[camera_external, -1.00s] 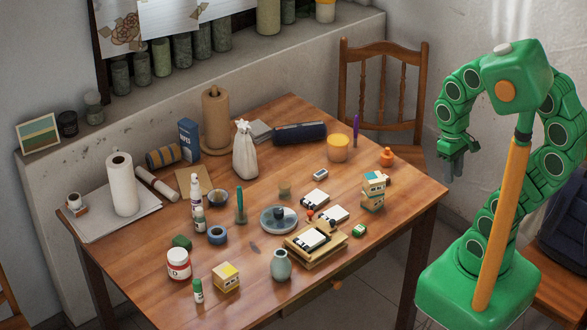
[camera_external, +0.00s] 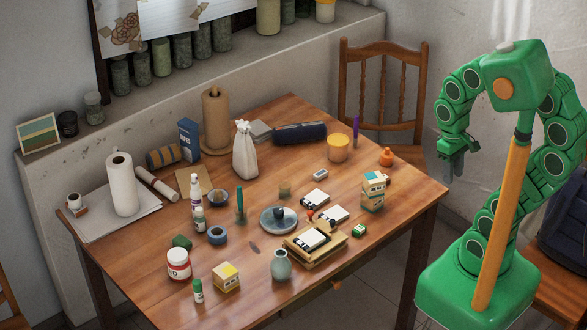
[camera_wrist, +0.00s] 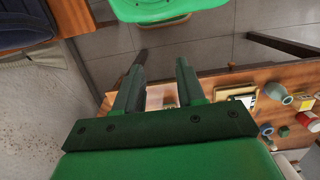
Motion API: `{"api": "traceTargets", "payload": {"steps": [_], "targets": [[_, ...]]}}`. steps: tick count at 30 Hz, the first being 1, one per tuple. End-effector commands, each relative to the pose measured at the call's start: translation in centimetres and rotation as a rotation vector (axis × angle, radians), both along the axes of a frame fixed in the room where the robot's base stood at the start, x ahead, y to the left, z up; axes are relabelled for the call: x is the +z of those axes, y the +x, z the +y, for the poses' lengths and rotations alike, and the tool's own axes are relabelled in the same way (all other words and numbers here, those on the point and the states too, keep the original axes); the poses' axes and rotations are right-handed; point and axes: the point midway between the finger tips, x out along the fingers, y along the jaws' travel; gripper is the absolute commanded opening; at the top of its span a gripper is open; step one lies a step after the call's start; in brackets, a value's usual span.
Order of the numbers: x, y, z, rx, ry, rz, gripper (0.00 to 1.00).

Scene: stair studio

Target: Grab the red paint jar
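The red paint jar (camera_external: 178,264) is a short white jar with a red band and a pale lid. It stands upright near the front left edge of the wooden table. In the wrist view, a red and white item (camera_wrist: 308,121) at the right edge looks like the same jar. My gripper (camera_external: 453,170) hangs in the air beyond the table's right edge, far from the jar. In the wrist view my gripper (camera_wrist: 162,64) has its two fingers apart, with nothing between them.
Near the jar stand a green-capped glue bottle (camera_external: 197,291), a yellow-topped block (camera_external: 226,278), a green cube (camera_external: 182,242) and a blue tape roll (camera_external: 217,235). A grey-green vase (camera_external: 281,265) and stacked pads (camera_external: 316,246) lie toward my side. A chair (camera_external: 384,95) stands behind.

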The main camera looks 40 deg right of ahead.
Motion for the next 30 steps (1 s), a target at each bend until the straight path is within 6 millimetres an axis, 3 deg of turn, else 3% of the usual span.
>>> {"api": "traceTargets", "payload": {"steps": [1, 10, 20, 23, 25, 30], "targets": [[0.0, 0.0, 0.0, 0.000, 0.000, 0.000, 0.48], [0.0, 0.0, 0.0, 0.000, 0.000, 0.000, 0.93], [0.0, 0.6, -0.1, 0.006, -0.007, -0.014, 0.93], [0.1, 2.8, -0.6, 0.030, -0.031, -0.071, 0.93], [0.3, 5.4, -1.1, 0.060, -0.057, -0.141, 0.93], [1.9, 14.1, -1.4, 0.168, -0.128, -0.374, 0.93]]}}
